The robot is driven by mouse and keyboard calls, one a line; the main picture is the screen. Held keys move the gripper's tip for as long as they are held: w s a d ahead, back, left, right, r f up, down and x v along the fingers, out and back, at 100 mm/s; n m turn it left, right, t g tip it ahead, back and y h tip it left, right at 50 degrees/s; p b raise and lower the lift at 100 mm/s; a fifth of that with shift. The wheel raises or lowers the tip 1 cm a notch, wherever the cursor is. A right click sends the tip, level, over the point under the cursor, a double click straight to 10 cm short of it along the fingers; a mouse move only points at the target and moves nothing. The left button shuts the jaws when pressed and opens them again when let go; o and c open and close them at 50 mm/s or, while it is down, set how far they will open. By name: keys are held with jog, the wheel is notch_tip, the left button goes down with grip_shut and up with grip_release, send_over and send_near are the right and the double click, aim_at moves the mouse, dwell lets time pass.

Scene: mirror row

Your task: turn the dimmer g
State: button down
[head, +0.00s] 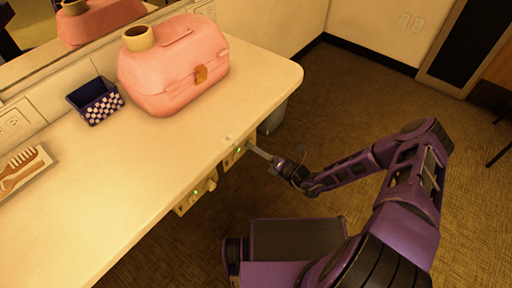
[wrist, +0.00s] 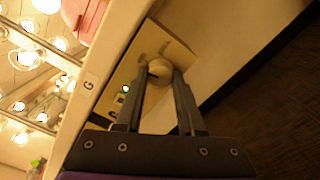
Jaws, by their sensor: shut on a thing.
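Dimmer g is a round, pale knob (wrist: 159,70) on a beige panel under the counter's front edge. My gripper (head: 251,149) reaches the far panel (head: 236,154) from the right in the head view. In the wrist view its two fingers lie on either side of the knob, shut on it. In the head view the knob is mostly hidden by the fingers.
A second dimmer panel (head: 196,194) with a green light sits nearer along the counter edge. On the counter (head: 130,185) are a pink case (head: 170,75), a dark blue checkered box (head: 95,101) and a brush on a tray (head: 22,172). A grey bin (head: 273,120) stands below the counter.

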jog(key=n+p, duration=0.2)
jog(key=n, duration=0.7)
jog(key=shift+n, duration=0.3)
dwell(0.3)
jog(key=c, duration=0.5)
grip_release()
jog(key=shift+d, duration=0.15)
jog(key=v, duration=1.7)
jog(key=shift+s+d+f, duration=0.1)
